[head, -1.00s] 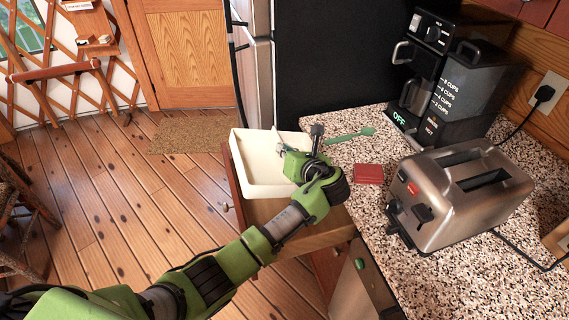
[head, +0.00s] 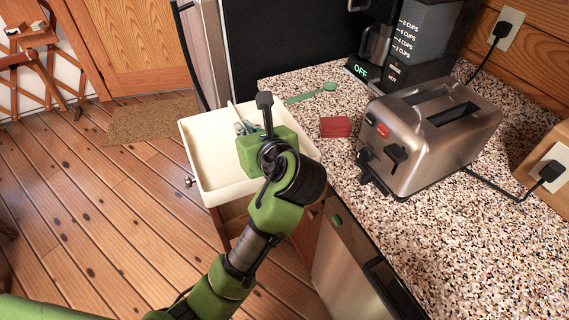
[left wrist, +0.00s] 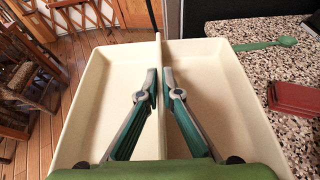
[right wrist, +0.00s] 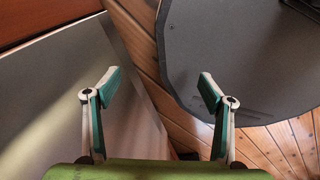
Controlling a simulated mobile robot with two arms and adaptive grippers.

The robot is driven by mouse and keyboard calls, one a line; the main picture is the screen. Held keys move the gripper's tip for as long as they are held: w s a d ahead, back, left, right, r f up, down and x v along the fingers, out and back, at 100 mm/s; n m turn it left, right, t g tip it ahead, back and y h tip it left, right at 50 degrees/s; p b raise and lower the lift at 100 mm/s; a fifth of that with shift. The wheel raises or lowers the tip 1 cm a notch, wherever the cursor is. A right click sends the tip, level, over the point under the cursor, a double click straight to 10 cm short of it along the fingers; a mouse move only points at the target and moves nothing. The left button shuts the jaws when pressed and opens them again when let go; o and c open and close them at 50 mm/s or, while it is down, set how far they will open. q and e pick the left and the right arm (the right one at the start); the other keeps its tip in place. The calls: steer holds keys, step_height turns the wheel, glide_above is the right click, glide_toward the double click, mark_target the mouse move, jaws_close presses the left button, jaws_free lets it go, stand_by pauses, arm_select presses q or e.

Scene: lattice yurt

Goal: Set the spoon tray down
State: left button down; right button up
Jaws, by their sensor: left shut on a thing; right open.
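The spoon tray (head: 202,161) is a cream open box with a divider, shown over the open wooden drawer (head: 236,215) beside the counter. I cannot tell whether it rests in the drawer or is held just above it. My left gripper (head: 243,127) is shut on the tray's divider; the left wrist view shows the fingers (left wrist: 160,86) on either side of the divider (left wrist: 160,135). Both compartments look empty. My right gripper (right wrist: 158,82) is open and empty, low beside a flat grey surface.
A green spoon (head: 313,94) and a red block (head: 335,127) lie on the speckled counter (head: 450,235). A dark fridge (head: 290,45) is at the back.

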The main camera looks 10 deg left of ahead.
arm_select(q)
steer(key=shift+s+a, duration=0.25)
steer(key=shift+s, duration=0.5)
steer(key=w+f, duration=0.1)
steer(key=w, duration=0.1)
steer(key=w+a+f, duration=0.1)
steer(key=w, duration=0.2)
steer(key=w+a+f, duration=0.1)
steer(key=w+f, duration=0.1)
steer(key=w, duration=0.1)
steer(key=shift+w+a, duration=0.1)
steer(key=shift+a, duration=0.15)
steer(key=w+a+f, duration=0.1)
steer(key=w+f, duration=0.4)
steer(key=f, duration=0.4)
steer(key=shift+a+b, duration=0.2)
steer(key=shift+b, duration=0.1)
